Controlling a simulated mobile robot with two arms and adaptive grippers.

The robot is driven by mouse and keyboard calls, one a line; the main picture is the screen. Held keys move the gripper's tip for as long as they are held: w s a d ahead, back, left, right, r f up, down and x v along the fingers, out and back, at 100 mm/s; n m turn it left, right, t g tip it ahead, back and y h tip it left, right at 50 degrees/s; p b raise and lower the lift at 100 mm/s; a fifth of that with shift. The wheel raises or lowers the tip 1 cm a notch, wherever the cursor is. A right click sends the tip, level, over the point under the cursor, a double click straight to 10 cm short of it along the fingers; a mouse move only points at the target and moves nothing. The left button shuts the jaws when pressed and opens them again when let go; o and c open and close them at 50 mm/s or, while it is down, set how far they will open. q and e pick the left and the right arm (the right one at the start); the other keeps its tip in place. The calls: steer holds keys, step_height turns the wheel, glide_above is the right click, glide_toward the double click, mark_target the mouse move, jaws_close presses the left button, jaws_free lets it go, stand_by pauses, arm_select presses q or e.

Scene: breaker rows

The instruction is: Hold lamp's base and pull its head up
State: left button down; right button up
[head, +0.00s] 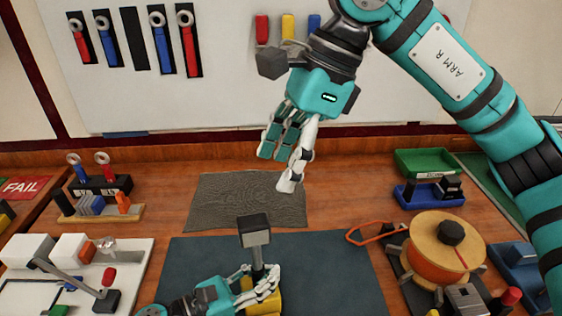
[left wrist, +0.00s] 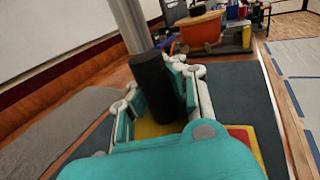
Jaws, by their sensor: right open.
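The lamp stands on the dark blue mat (head: 335,265), with a yellow base (head: 264,303), a dark upright stem and a dark boxy head (head: 254,230) with a pale front face. My left gripper (head: 262,284) is low at the lamp, its fingers on both sides of the stem's lower part. In the left wrist view, the lamp's thick black lower stem (left wrist: 155,88) stands between the fingers, with a grey pole above it and the yellow base below. My right gripper (head: 277,170) is open and empty, above and behind the lamp's head, apart from it.
A grey textured mat (head: 225,200) lies behind the blue mat. An orange reel (head: 440,250) stands on the right, with green and blue trays behind it. A white board with blocks (head: 75,275) and a small rack are on the left. A tool panel (head: 220,90) stands at the back.

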arm_select(q)
steer(key=c, duration=2)
jaws_free()
steer(key=o, duration=0.6)
steer(key=shift+o, duration=0.2)
